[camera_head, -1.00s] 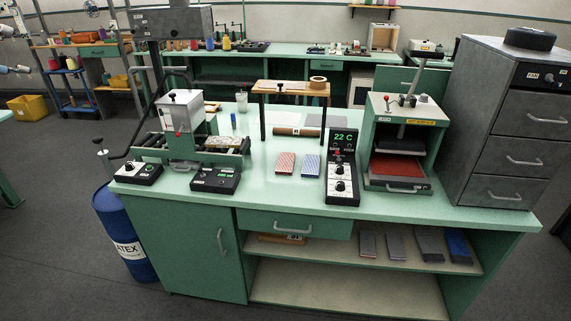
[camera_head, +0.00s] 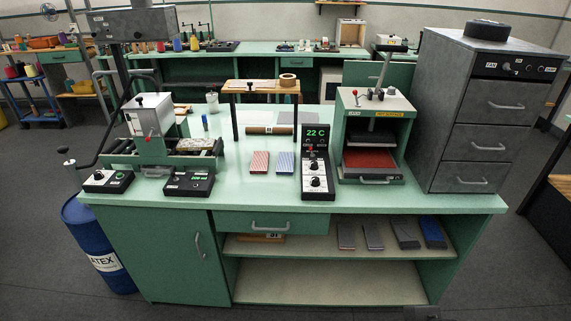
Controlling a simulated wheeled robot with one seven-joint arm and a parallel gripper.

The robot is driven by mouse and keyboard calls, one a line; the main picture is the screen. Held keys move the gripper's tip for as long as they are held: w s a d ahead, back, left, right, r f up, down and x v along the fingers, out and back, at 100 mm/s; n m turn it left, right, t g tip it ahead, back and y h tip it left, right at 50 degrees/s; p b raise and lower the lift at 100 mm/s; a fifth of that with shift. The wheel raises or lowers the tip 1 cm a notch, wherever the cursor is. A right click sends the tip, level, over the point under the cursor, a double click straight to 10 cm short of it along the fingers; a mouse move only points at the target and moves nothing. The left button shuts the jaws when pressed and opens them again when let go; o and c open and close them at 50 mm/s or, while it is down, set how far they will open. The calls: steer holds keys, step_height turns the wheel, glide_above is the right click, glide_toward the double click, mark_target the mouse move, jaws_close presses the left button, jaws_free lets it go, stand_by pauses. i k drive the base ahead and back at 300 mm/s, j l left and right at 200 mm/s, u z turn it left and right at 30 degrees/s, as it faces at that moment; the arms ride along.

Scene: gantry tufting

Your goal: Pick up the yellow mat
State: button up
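No piece in the camera_head view is plainly a yellow mat. A small pale, yellowish speckled piece (camera_head: 196,144) lies on the bed of the gantry machine (camera_head: 150,120) at the left of the green bench; it is too small to tell whether it is the mat. A red-striped mat (camera_head: 259,162) and a blue-striped mat (camera_head: 284,162) lie flat, side by side, on the bench top.
The control box reading 22 C (camera_head: 317,160) and a press (camera_head: 375,140) with a red plate stand to the right. Grey and blue mats (camera_head: 433,234) lie on the shelf below. A grey drawer cabinet (camera_head: 482,110) and blue LATEX barrel (camera_head: 95,240) flank the bench.

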mark_target(184, 145)
steer(key=i+j+u, duration=0.55)
steer(key=i+u, duration=0.65)
steer(key=i, duration=0.15)
steer(key=i+u, duration=0.4)
steer(key=i+l, duration=0.05)
